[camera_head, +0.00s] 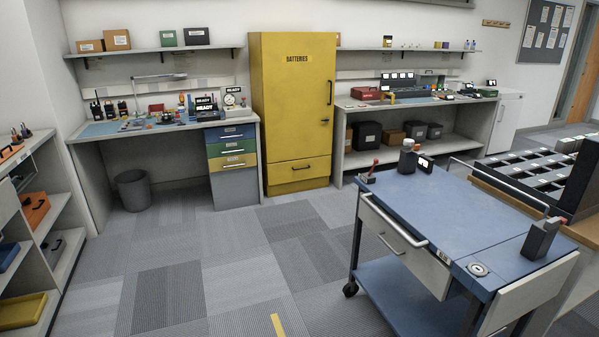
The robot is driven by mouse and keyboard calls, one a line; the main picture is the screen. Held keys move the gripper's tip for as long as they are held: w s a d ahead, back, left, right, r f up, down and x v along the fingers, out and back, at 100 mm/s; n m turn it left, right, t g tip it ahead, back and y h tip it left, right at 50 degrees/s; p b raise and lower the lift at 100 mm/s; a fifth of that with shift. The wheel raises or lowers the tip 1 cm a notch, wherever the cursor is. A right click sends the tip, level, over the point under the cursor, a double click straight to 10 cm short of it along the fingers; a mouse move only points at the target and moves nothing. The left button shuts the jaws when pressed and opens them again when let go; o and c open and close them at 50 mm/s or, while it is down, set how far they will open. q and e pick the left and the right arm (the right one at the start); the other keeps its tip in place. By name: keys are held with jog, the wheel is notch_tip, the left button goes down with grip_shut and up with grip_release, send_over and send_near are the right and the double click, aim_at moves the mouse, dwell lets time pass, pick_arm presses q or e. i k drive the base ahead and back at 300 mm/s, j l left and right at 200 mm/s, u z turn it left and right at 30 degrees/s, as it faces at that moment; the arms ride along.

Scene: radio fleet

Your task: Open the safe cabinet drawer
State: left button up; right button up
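The tall yellow cabinet (290,110), labelled "BATTERIES", stands against the back wall near the middle of the view. Its upper door looks shut and has a small dark handle on its right side. The drawer (285,176) is at the bottom of the cabinet, close to the floor, and looks shut. Neither of my grippers shows in this view.
A blue-topped cart (430,200) stands at the right foreground. A workbench with a small drawer unit (233,163) adjoins the cabinet's left; a shelf bench (450,159) is on its right. Carpet floor (215,245) is clear before the cabinet. An orange-binned rack stands left.

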aim_at(294, 163)
jog(key=i+u, duration=0.15)
jog(key=i, duration=0.3)
jog(key=i+l+u, duration=0.1)
jog(key=i, duration=0.35)
jog(key=i+l+u, duration=0.15)
jog(key=i, duration=0.3)
jog(key=i+j+u, duration=0.2)
jog(key=i, duration=2.3)
jog(key=i+l+z, duration=0.15)
jog(key=i+z, duration=0.55)
jog(key=i, duration=0.2)
jog(key=i+j+z, duration=0.15)
jog(key=i+z, duration=0.2)
jog(key=i+l+z, duration=0.1)
jog(key=i, duration=0.3)
jog(key=i+l, duration=0.25)
jog(key=i, duration=0.15)
jog(key=i+l+z, duration=0.15)
jog(key=i, duration=0.2)
